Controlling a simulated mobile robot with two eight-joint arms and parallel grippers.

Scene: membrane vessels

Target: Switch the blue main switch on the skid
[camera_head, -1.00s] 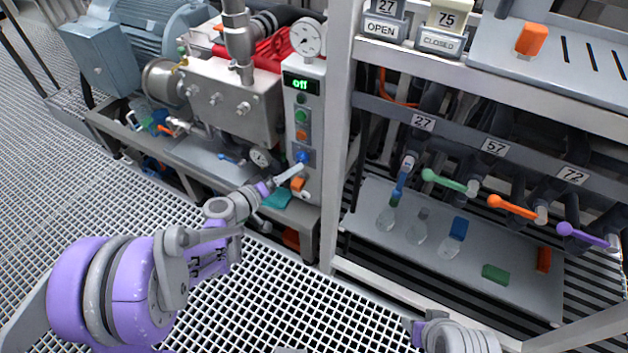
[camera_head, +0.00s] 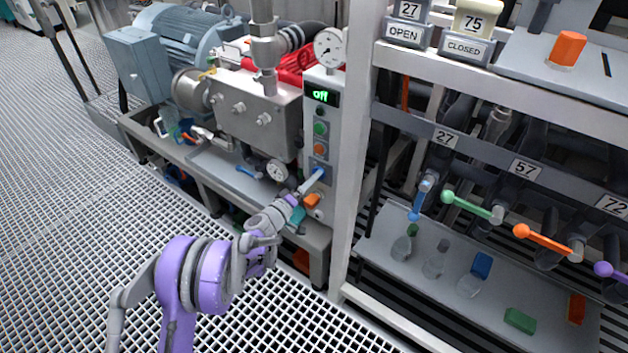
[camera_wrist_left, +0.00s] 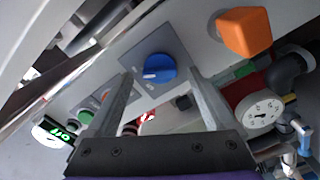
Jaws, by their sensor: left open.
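The blue main switch (camera_wrist_left: 157,68) is a round knob with a white mark on a square grey plate, on the skid's control panel (camera_wrist_left: 205,45). In the head view the panel (camera_head: 321,130) stands upright and its green display (camera_head: 321,96) reads "off". The switch is mostly hidden there behind the gripper. My left gripper (camera_head: 314,180) is at the panel's lower part. In the left wrist view my left gripper (camera_wrist_left: 160,85) is open, with one finger on each side of the blue knob. I cannot tell whether the fingers touch it. My right gripper is not in view.
Green (camera_head: 320,128) and orange (camera_head: 319,149) buttons sit above the switch, and an orange knob (camera_head: 312,200) below it. A pressure gauge (camera_head: 278,170) is to the left. A white frame post (camera_head: 355,150) stands close on the right.

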